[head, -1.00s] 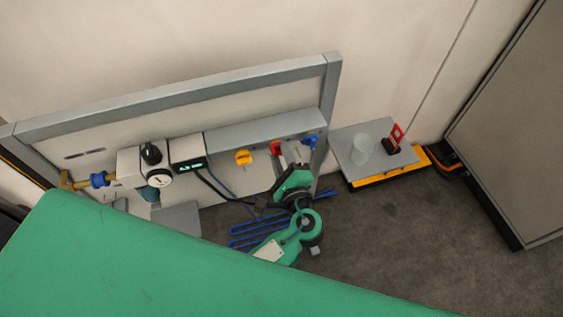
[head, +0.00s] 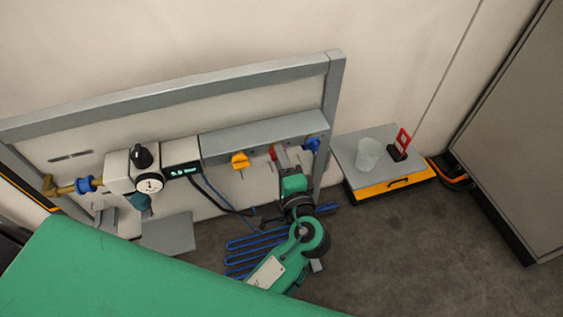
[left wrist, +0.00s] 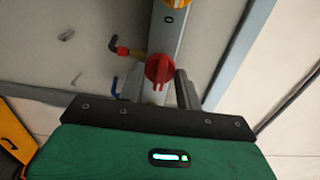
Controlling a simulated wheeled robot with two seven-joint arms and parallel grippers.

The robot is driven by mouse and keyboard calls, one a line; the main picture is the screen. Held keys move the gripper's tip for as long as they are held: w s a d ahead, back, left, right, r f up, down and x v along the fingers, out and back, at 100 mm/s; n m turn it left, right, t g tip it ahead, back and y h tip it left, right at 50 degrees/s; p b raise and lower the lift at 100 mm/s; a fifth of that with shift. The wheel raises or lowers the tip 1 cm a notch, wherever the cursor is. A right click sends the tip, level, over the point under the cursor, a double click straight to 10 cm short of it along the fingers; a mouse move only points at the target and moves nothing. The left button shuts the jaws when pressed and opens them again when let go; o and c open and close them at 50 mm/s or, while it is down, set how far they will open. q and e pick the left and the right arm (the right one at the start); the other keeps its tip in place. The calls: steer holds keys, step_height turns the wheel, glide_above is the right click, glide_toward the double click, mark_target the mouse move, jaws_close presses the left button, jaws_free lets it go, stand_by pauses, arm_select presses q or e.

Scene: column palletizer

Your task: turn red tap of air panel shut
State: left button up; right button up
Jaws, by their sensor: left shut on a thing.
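The air panel (head: 225,139) is a grey framed board against the wall, with a row of coloured taps. The red tap (head: 272,152) shows only in part in the head view, beside my left gripper (head: 283,154), which hides the rest. In the left wrist view the red tap (left wrist: 158,70) is a round red knob on the grey rail, right in front of the gripper. My left gripper (left wrist: 158,92) is shut on the red tap. The exact finger contact is hard to see. My right gripper is not in view.
A yellow tap (head: 240,160) is left of the red one and a blue tap (head: 312,144) right of it. A gauge (head: 150,183) sits further left. Blue hose (head: 250,243) lies below. A low stand (head: 375,183) with a clear cup (head: 368,154) is at the right.

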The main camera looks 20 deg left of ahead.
arm_select(q)
steer(key=o, duration=1)
steer(key=shift+s, duration=0.1)
steer(key=b+v, duration=0.2)
steer(key=v, duration=1.1)
steer(key=shift+s+d, duration=0.25)
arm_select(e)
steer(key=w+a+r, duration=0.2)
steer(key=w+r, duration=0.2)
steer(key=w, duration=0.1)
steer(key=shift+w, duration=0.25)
